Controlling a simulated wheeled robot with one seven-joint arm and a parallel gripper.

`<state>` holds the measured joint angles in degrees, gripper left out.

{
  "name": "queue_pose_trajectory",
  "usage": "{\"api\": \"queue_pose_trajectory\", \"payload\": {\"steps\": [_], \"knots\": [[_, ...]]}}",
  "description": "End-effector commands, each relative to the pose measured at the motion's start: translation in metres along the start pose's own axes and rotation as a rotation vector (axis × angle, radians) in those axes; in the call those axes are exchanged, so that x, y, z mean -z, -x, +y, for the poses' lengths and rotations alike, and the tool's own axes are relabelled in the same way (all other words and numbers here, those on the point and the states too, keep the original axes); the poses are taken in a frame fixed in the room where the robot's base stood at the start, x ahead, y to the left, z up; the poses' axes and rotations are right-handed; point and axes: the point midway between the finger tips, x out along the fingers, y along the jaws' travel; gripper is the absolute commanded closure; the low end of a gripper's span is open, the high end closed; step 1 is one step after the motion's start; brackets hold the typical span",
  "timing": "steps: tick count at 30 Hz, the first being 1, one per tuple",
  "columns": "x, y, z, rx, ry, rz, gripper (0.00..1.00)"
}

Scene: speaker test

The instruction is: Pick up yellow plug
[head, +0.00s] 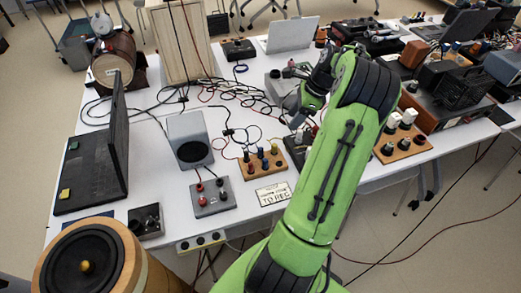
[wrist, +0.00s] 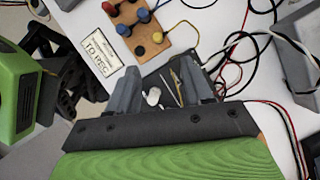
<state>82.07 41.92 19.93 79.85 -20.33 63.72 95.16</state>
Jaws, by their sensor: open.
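The yellow plug (wrist: 157,37) is a small round yellow top on a wooden board (wrist: 180,38) in the wrist view, beside blue, red and black plugs. In the head view, the yellow plug (head: 274,149) appears near the right end of the same board (head: 262,167). My gripper (wrist: 160,88) is open, its two grey fingers spread apart. The plug lies beyond the fingertips, outside the jaws. Between the fingers, a dark box with a white knob (wrist: 153,96) and thin metal pieces shows below. In the head view, my green arm hides part of the table.
A white label plate (head: 272,193) lies in front of the board. A speaker (head: 189,139) and a grey box with red terminals (head: 211,197) stand to its left. Loose cables (head: 240,92) tangle behind it. Another wooden board with plugs (head: 403,145) is right of my arm.

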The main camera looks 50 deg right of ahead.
Motion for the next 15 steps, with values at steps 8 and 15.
{"api": "queue_pose_trajectory", "payload": {"steps": [8, 15], "knots": [[0.001, -0.076, 0.002, -0.007, 0.005, 0.001, 0.50], [0.000, -0.103, 0.002, -0.004, 0.005, 0.002, 0.50]]}}
